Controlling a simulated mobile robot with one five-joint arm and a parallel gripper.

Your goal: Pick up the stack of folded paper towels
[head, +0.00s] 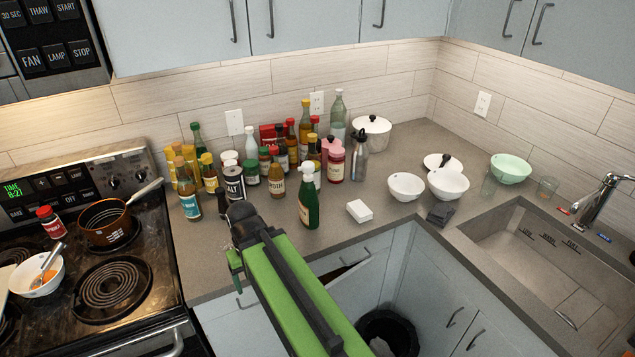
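A small white block, which looks like the stack of folded paper towels (359,211), lies on the grey counter right of the green bottle and left of the white bowls. Nothing touches it. My green and black arm reaches up from the bottom edge, and its far end is over the counter's front edge, left of the stack.
A green bottle (308,197) stands left of the stack, with several bottles and jars behind. White bowls (406,187) and a dark folded cloth (440,214) are to the right. A stove (112,270) is at left, a sink (530,250) at right. Bare counter lies before the stack.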

